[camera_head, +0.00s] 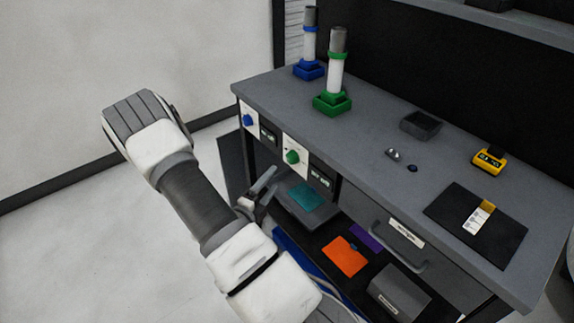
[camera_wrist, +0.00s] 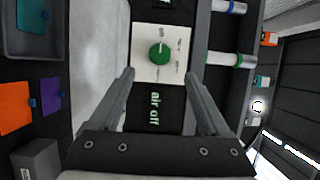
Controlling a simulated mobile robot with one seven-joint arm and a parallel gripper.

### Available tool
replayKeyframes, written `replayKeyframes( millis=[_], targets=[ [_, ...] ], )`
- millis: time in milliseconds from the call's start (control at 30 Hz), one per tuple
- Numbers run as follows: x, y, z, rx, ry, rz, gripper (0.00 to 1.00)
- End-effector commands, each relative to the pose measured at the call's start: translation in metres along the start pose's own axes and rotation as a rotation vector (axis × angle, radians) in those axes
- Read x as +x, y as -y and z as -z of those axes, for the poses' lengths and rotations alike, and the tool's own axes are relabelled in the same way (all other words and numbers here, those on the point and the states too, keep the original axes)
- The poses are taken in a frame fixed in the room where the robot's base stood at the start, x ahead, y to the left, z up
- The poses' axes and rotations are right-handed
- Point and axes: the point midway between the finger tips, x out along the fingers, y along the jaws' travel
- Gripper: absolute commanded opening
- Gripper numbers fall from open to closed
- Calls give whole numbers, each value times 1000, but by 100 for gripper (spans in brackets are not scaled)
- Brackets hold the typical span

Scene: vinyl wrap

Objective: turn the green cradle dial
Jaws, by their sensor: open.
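The green cradle dial (camera_head: 292,157) is a round green knob on a white plate on the front of the workbench. In the wrist view the green dial (camera_wrist: 159,54) sits ahead of my gripper, between the lines of its two fingers, on a white plate with small markings. A dark display reading "air off" (camera_wrist: 154,108) is beside it. My gripper (camera_wrist: 160,85) is open and empty, its fingertips apart from the dial. In the head view my gripper (camera_head: 262,190) is below and left of the dial, partly hidden by my arm.
A blue dial (camera_head: 248,120) is left of the green one. Green (camera_head: 332,104) and blue (camera_head: 309,70) cradles hold upright rolls on the bench top (camera_head: 375,150). A shelf tray (camera_head: 310,207), orange sheet (camera_head: 345,256) and drawer handle (camera_head: 405,255) lie below and right. Floor at left is clear.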

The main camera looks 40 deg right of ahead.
Motion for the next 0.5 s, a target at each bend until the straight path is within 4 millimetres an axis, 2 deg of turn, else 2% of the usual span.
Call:
replayKeyframes(
  millis=[33,200,333,500],
  targets=[
    [12,-1,2,2,-5,2,80],
    [49,-1,1,5,-5,2,80],
    [71,0,1,3,-4,2,80],
    [89,0,0,2,-1,0,80]
  ],
)
